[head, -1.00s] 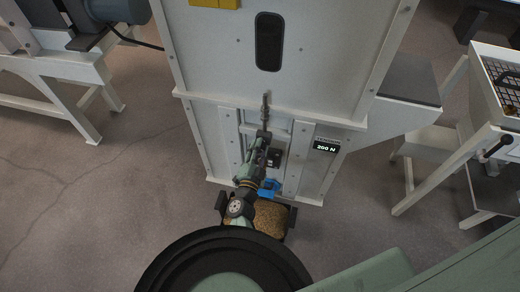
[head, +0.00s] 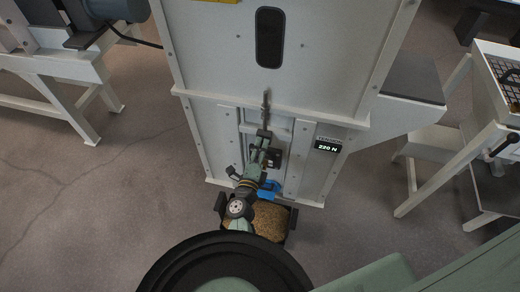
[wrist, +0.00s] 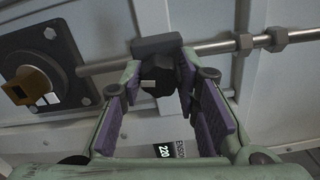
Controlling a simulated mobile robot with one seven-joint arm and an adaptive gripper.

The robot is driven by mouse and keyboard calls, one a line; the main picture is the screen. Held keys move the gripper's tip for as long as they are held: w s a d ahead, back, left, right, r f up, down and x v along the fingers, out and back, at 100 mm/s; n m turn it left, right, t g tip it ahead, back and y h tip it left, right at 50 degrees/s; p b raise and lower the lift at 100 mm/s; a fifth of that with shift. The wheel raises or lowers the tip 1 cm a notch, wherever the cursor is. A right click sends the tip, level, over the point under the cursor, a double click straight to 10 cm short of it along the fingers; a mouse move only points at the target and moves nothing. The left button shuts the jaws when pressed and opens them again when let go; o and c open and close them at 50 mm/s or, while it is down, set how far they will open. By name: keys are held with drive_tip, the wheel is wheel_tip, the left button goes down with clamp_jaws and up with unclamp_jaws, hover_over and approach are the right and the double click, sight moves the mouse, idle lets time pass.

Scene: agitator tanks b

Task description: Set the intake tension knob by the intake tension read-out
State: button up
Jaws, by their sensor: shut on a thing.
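The black intake tension knob (wrist: 158,78), with a small pale mark on it, sits between my fingers in the wrist view. My gripper (wrist: 165,88) is shut on it. In the head view my gripper (head: 263,137) is at the lower front of the white machine casing, and the knob is hidden there. The intake tension read-out (head: 327,147) is a small black display to the right of my gripper and shows 220 N. Part of the read-out (wrist: 164,151) also shows sideways in the wrist view, between my fingers.
A metal rod with nuts (wrist: 245,42) runs beside the knob. A black plate with a brass-coloured square piece (wrist: 28,86) is to its left. A bin of brown grain (head: 270,222) is at the casing's foot, near a blue piece (head: 268,187). Floor on the left is clear.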

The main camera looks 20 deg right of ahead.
drive_tip(key=shift+m, duration=0.9)
drive_tip(key=shift+r, duration=0.1)
drive_tip(key=o, duration=1.2)
drive_tip(key=shift+c, duration=0.2)
wheel_tip(320, 180, up, 10)
